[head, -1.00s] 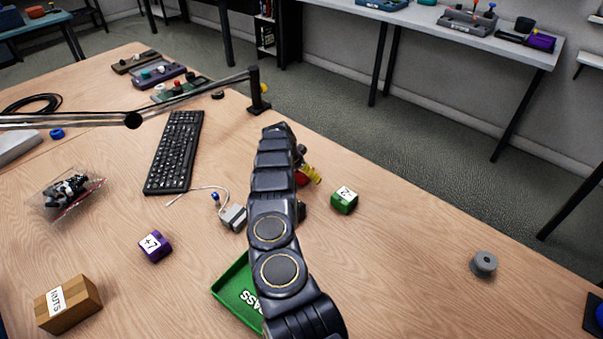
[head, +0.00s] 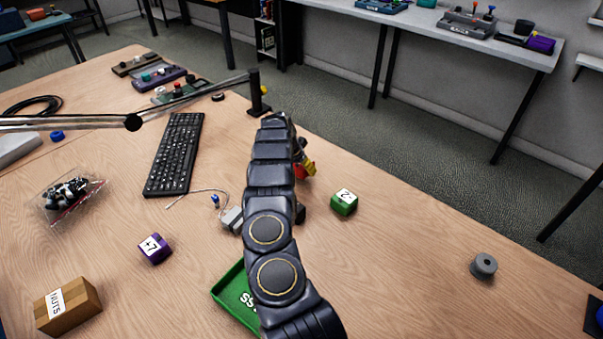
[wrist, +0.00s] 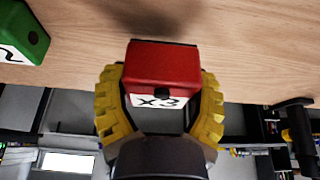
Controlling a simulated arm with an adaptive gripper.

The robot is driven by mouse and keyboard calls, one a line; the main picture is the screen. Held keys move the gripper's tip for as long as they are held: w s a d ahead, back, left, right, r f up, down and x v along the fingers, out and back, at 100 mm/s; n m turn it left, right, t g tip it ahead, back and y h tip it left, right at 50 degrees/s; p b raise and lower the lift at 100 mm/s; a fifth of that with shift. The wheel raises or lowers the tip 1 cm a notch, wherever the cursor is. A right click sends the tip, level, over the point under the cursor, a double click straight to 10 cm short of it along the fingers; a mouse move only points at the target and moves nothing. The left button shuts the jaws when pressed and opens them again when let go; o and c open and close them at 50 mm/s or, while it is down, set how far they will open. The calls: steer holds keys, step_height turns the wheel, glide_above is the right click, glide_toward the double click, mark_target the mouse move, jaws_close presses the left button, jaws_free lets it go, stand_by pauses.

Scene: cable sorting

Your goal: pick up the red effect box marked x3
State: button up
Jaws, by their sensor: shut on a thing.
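The red effect box (wrist: 162,67) shows in the wrist view with a white label reading x3. My gripper (wrist: 160,100) has its yellow fingers on both sides of the box, shut on it. The desk surface shows behind the box, with a dark shadow on it, and the box appears held off the desk.
A green box (head: 344,202) stands right of my gripper. A purple +7 box (head: 154,248), a NUTS carton (head: 68,304) and a keyboard (head: 174,153) lie to the left. A green tray (head: 226,290) is partly under my arm. The desk's right side is mostly clear, with a grey spool (head: 484,266).

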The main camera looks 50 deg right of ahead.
steer(key=s+a+r, duration=0.9)
steer(key=a, duration=0.1)
steer(key=shift+s+r, duration=0.2)
steer(key=shift+s, duration=0.2)
